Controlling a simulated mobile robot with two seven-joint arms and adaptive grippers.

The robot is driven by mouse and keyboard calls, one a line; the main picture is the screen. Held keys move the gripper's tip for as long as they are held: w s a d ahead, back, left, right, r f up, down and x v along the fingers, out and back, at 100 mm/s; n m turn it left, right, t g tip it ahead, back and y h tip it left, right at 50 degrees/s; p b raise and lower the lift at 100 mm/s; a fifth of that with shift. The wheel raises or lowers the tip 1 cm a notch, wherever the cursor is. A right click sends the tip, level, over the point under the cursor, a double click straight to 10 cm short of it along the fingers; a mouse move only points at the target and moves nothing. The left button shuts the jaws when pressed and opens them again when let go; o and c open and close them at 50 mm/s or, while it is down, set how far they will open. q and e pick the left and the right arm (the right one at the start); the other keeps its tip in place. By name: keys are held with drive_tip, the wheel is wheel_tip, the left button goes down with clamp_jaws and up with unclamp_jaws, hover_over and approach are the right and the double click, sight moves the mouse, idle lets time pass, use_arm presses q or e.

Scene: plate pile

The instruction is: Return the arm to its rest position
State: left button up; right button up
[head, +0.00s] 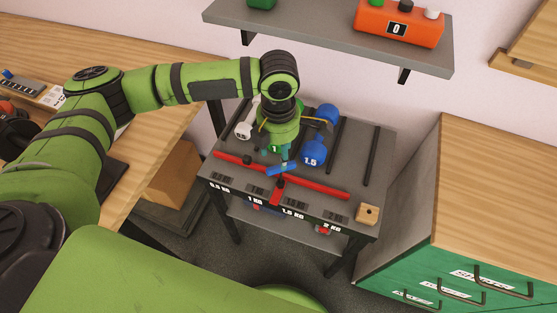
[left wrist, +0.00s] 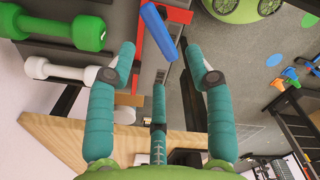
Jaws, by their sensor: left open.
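My left arm reaches in from the left in the head view. Its left gripper (head: 281,161) hangs above the front part of a dark dumbbell rack (head: 362,188). In the left wrist view, the teal fingers of the left gripper (left wrist: 161,58) are spread apart, with nothing held between them. A small blue bar (head: 283,170) shows just below the fingertips, near the rack's red strip (head: 325,188); it also shows in the left wrist view (left wrist: 158,30). I cannot tell whether the bar touches the rack. My right gripper is not in view.
A white dumbbell (head: 243,130) and a blue dumbbell (head: 313,153) lie on the rack; a green one (left wrist: 85,33) shows in the wrist view. A wooden bench (head: 160,120) is left, a green drawer cabinet (head: 440,265) right, a wall shelf (head: 330,35) above. Floor shows between bench and rack.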

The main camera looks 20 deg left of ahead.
use_arm(q)
drive_tip(key=shift+r, duration=1.25)
drive_tip(key=shift+d, duration=0.1)
